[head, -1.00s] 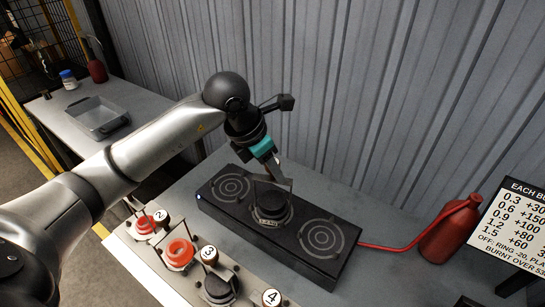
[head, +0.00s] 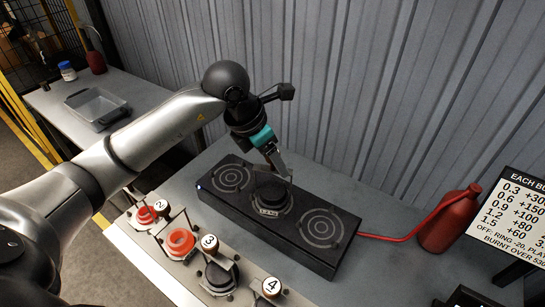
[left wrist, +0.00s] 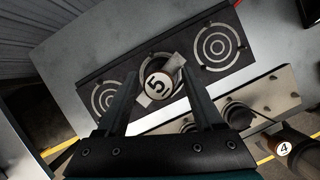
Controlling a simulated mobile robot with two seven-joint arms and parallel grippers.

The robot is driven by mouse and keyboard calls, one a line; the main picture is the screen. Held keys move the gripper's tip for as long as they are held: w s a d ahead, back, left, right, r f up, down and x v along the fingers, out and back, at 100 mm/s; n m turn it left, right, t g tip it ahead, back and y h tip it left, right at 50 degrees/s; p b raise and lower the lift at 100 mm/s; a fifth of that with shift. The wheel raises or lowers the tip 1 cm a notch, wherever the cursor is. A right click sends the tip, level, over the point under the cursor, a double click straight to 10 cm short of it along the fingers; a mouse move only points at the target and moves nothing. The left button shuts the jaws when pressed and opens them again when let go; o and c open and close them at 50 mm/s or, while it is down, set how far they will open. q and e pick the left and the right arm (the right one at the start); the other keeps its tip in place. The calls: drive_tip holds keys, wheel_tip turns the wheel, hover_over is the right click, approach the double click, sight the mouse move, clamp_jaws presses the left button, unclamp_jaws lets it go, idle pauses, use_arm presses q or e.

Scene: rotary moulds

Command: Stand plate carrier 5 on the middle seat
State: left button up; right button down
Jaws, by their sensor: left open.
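Plate carrier 5 (head: 270,195) stands at the middle seat of the black three-seat block (head: 325,262). It has a dark round body. Its round knob marked 5 (left wrist: 158,86) shows in the left wrist view, with part of its pale frame beside it; in the head view the knob is hidden by my gripper. My left gripper (head: 281,174) is open at the carrier's top. In the left wrist view the knob appears between its two spread fingers, with no clear contact. The outer seats, left (head: 233,177) and right (head: 321,228), are bare ringed circles. My right gripper is not in view.
Carriers 2 (head: 146,214), 3 (head: 220,278) and 4 (head: 265,298) and an orange-red one (head: 181,242) stand along the front rack. A red bottle (head: 450,222) with a red hose is at the right. A corrugated wall (head: 400,110) rises behind.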

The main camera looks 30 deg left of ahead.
use_arm(q)
drive_tip(key=v, duration=1.2)
